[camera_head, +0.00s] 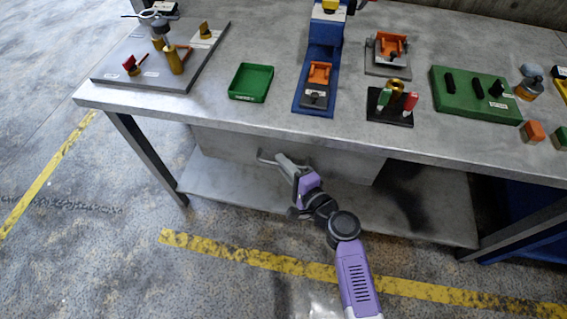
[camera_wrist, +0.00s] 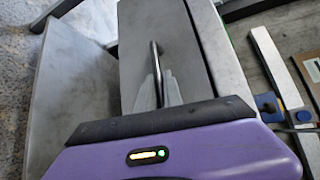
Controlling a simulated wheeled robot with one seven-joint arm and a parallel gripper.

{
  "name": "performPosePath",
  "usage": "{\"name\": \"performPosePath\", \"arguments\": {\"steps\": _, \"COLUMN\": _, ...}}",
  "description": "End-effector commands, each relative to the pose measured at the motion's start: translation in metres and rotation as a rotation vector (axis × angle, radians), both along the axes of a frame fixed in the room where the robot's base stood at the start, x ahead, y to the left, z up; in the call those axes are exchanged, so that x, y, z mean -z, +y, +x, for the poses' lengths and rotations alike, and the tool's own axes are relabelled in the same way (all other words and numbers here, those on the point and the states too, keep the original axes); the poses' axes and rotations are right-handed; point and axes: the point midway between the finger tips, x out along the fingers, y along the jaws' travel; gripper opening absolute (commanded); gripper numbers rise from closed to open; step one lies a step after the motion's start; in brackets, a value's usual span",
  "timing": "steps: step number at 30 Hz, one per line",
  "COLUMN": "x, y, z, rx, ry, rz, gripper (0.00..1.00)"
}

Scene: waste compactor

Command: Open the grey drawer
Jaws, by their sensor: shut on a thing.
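The grey drawer (camera_head: 225,146) is under the front of the workbench in the head view. Its plain grey front (camera_wrist: 190,50) fills the middle of the wrist view. A thin metal bar handle (camera_wrist: 155,58) stands out from that front. My gripper (camera_head: 284,160) is at the handle, and its two pale fingers (camera_wrist: 159,92) are shut on the bar in the wrist view. The fingers and wrist hide part of the handle. I cannot see any clear gap at the drawer's edges.
The grey workbench (camera_head: 180,112) carries a green tray (camera_head: 251,82), a blue stand (camera_head: 321,60) and a green block (camera_head: 470,95) with black pegs. A low shelf (camera_head: 230,187) lies below the drawer. The floor in front, with yellow lines (camera_head: 250,257), is clear except for my arm.

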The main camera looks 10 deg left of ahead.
Motion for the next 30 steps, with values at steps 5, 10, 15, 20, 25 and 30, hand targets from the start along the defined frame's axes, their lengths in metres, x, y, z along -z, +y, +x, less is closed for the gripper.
{"name": "performPosePath", "arguments": {"steps": 5, "x": 0.001, "y": -0.001, "z": 0.0, "rx": 0.001, "ry": 0.001, "rz": 0.0, "gripper": 0.0}}
{"name": "performPosePath", "arguments": {"steps": 10, "x": 0.001, "y": -0.001, "z": 0.0, "rx": 0.001, "ry": 0.001, "rz": 0.0, "gripper": 0.0}}
{"name": "performPosePath", "arguments": {"steps": 15, "x": 0.001, "y": -0.001, "z": -0.008, "rx": 0.001, "ry": 0.002, "rz": -0.001, "gripper": 0.0}}
{"name": "performPosePath", "arguments": {"steps": 20, "x": 0.002, "y": -0.001, "z": -0.03, "rx": 0.0, "ry": 0.002, "rz": -0.002, "gripper": 0.0}}
{"name": "performPosePath", "arguments": {"steps": 25, "x": 0.002, "y": -0.001, "z": -0.07, "rx": 0.0, "ry": 0.004, "rz": -0.002, "gripper": 0.0}}
{"name": "performPosePath", "arguments": {"steps": 30, "x": 0.003, "y": -0.002, "z": -0.117, "rx": 0.001, "ry": 0.004, "rz": 0.0, "gripper": 0.0}}
